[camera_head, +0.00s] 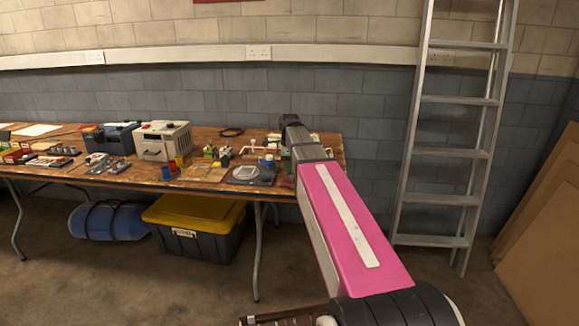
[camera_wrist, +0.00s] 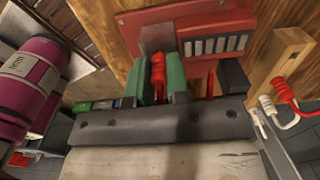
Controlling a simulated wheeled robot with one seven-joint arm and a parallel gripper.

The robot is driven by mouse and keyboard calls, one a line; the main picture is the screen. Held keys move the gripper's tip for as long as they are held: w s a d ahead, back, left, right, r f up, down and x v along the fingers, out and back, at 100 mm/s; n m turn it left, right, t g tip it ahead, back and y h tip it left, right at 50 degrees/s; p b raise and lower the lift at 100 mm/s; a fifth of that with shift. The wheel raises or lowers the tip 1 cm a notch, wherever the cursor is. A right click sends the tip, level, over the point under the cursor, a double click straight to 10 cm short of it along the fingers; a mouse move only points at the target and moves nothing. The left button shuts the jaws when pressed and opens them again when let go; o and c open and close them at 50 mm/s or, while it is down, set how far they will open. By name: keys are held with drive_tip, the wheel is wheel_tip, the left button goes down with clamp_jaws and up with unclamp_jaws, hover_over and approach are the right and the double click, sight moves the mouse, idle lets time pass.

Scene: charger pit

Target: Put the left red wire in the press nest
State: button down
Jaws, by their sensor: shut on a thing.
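In the wrist view, a red wire (camera_wrist: 158,68) stands between the two green finger pads of my gripper (camera_wrist: 158,78), which is shut on it. A second thin red piece (camera_wrist: 211,82) shows to the right, partly hidden. Beyond the fingertips is a red board (camera_wrist: 217,22) with a row of grey slots. A grey metal piece (camera_wrist: 155,38) lies just past the held wire; I cannot tell if the wire touches it. I cannot single out the press nest.
A wooden block (camera_wrist: 280,62) with white and red bent wires (camera_wrist: 283,98) stands to the right in the wrist view. In the head view the wooden workbench (camera_head: 130,178) carries a beige box (camera_head: 163,141). A ladder (camera_head: 450,140) leans at the wall.

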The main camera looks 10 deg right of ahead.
drive_tip(key=shift+f, duration=0.2)
drive_tip(key=c, duration=1)
unclamp_jaws()
drive_tip(key=shift+r, duration=3.5)
